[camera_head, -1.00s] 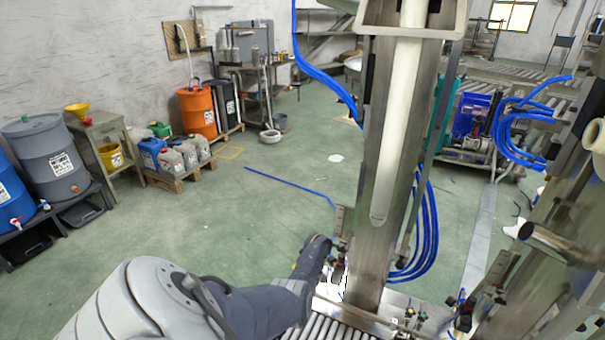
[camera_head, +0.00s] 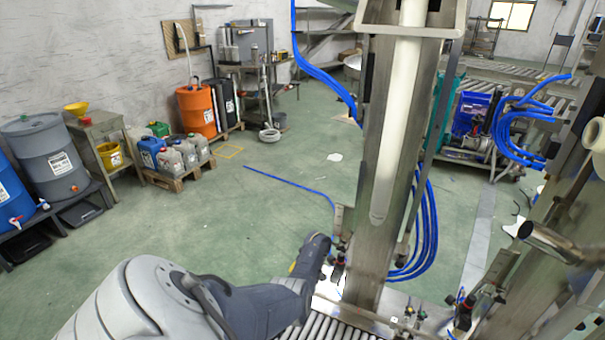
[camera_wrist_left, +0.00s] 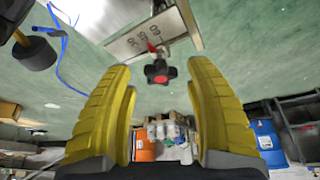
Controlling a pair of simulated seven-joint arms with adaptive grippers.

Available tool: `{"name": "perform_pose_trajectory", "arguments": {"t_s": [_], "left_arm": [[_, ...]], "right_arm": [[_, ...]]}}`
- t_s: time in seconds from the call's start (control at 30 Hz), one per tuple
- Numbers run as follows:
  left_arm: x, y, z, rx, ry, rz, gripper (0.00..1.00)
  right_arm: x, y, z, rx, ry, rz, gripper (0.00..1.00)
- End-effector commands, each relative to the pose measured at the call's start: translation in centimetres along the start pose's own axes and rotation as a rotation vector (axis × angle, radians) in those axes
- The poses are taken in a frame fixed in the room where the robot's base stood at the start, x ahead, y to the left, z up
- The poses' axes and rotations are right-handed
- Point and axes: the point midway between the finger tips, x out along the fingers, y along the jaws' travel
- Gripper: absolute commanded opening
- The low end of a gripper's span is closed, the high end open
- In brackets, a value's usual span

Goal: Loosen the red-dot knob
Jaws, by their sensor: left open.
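The red-dot knob (camera_wrist_left: 160,72) shows in the left wrist view as a black lobed knob with a red centre. It sits below a metal scale plate (camera_wrist_left: 150,38) with printed numbers and a red pointer. My left gripper (camera_wrist_left: 161,85) is open, its two yellow fingers on either side of the knob in the picture, with clear gaps; I cannot tell how far off the knob is in depth. In the head view my left arm reaches the steel column (camera_head: 385,180), and its fingers are mostly hidden. My right gripper is not in view.
Blue hoses (camera_head: 424,230) hang beside the column. A roller conveyor (camera_head: 325,328) lies at its foot. Another black knob (camera_wrist_left: 35,52) shows at the upper left of the wrist view. Drums and canisters stand well away on the green floor.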

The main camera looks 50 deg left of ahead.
Motion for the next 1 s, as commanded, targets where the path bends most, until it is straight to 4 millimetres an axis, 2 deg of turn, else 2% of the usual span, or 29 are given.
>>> {"name": "perform_pose_trajectory", "arguments": {"t_s": [0.17, 0.37, 1.0], "left_arm": [[-0.5, 0.1, 0.1, 0.000, -0.001, 0.001, 0.54], [-2.1, 0.1, 0.2, 0.000, -0.001, 0.002, 0.54], [-10.3, 0.1, 0.0, -0.002, 0.000, 0.004, 0.54]], "right_arm": [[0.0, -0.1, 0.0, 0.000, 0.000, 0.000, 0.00], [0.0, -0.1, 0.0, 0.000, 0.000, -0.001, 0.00], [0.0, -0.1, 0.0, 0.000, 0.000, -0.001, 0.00]]}}
